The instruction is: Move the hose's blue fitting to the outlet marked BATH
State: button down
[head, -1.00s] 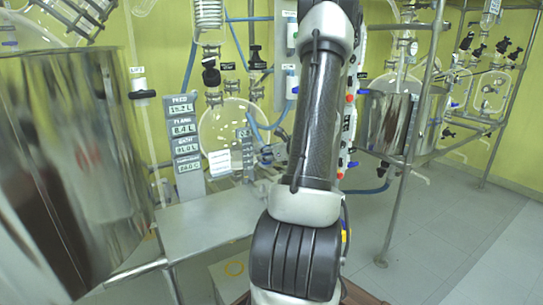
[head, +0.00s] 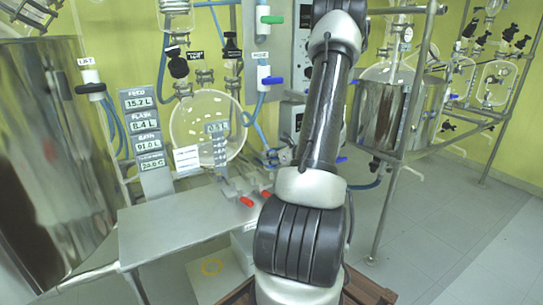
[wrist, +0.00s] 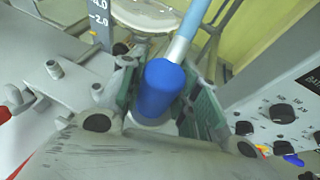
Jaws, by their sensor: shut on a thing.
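The hose's blue fitting (wrist: 160,88) is held between the dark green finger pads of my gripper (wrist: 163,97) in the wrist view. A silver sleeve and the pale blue hose (wrist: 195,22) run up from it. A whitish cylindrical part shows just under the fitting; I cannot tell whether they are joined. In the head view my gripper (head: 283,154) is partly hidden behind my arm, beside the round flask, and the fitting cannot be made out. A label starting "BAT" (wrist: 312,80) is cut off at the right edge of the wrist view. The outlet itself cannot be identified.
A grey bench (head: 170,225) with two red handles (head: 247,201) lies below my gripper. A round glass flask (head: 205,125) and a readout post (head: 146,140) stand behind it. A large steel vessel (head: 50,150) fills the left. A metal frame (head: 397,190) stands right.

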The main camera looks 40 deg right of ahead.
aim_at(275, 166)
jog(key=shift+f, duration=2.1)
jog(key=c, duration=1)
grip_release()
jog(key=shift+o, duration=0.2)
jog(key=v, duration=1.2)
